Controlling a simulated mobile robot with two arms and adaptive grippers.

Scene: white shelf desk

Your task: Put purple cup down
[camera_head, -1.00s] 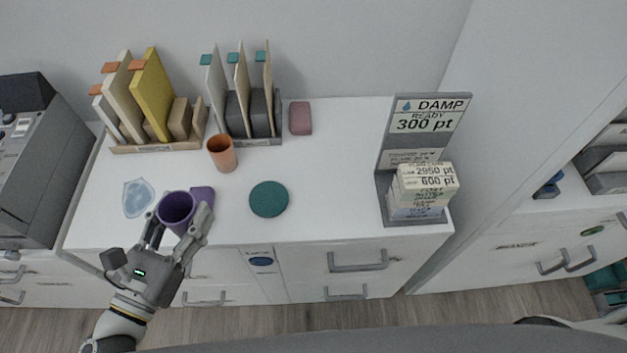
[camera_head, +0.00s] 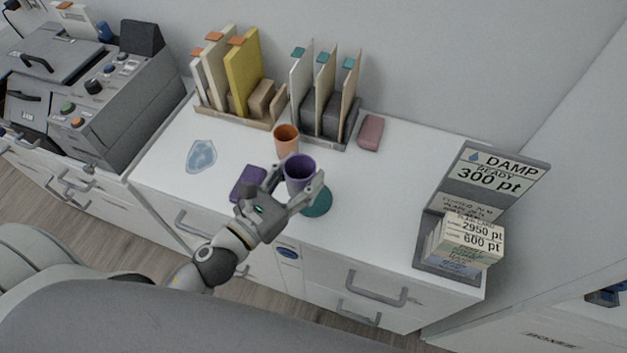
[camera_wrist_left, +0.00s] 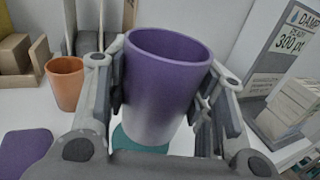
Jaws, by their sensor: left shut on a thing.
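The purple cup (camera_head: 299,176) is upright between the fingers of my left gripper (camera_head: 296,186), which is shut on it. In the left wrist view the cup (camera_wrist_left: 165,85) fills the middle, with a finger against each side. A round teal coaster (camera_head: 318,203) lies on the desk, partly hidden behind the cup and gripper. It also shows below the cup in the left wrist view (camera_wrist_left: 130,141). The cup appears to be above the coaster's left part; whether it touches cannot be told. My right gripper is not in view.
An orange cup (camera_head: 286,139) stands just behind the purple cup. A purple square (camera_head: 246,183) lies to the left, a spill-like blue patch (camera_head: 201,156) farther left. File racks (camera_head: 237,110) stand at the back, and a sign with cards (camera_head: 465,245) at right. Desk right of the coaster is clear.

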